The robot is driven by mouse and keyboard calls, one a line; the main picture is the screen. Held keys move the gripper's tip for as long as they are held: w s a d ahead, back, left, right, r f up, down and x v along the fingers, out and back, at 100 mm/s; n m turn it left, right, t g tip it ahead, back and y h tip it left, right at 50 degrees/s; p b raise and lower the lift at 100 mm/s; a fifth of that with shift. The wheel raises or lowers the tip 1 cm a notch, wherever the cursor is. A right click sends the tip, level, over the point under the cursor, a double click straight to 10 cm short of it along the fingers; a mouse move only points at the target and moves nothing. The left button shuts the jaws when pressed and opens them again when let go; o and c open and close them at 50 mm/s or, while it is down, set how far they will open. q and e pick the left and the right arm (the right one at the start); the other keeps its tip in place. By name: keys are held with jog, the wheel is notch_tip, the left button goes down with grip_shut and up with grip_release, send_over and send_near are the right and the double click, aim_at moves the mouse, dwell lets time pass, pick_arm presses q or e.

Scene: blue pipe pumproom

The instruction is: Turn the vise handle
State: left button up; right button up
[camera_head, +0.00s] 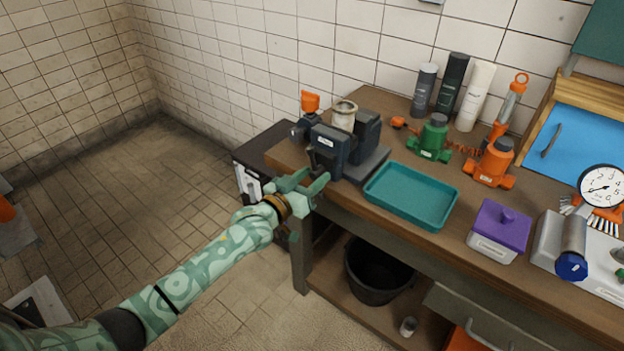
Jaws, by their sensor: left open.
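The dark blue-grey vise (333,147) stands on the left end of the wooden workbench, with a pale cylindrical piece (344,115) upright at its jaws. Its front side faces my left gripper. The vise handle is hard to make out; dark parts at the vise front are partly covered by the gripper. My left gripper (310,183), green patterned, reaches in from the lower left. Its fingers are open, close to the front of the vise; I cannot tell if they touch it. My right gripper is out of view.
A teal tray (411,195) lies right of the vise. A green valve body (434,138), an orange one (493,162) and a purple-lidded box (499,230) stand on the bench. A black bucket (377,273) is below.

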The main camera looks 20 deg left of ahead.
pick_arm(q)
jog(key=shift+w, duration=0.1)
grip_shut()
jog(key=shift+r+m+p, duration=0.25)
jog(key=shift+m+p, duration=0.25)
jog(key=shift+m, duration=0.1)
jog(key=shift+f+m+p, duration=0.15)
jog(key=shift+m+p, duration=0.15)
jog(key=shift+m, duration=0.4)
jog(key=shift+f, duration=0.1)
grip_release()
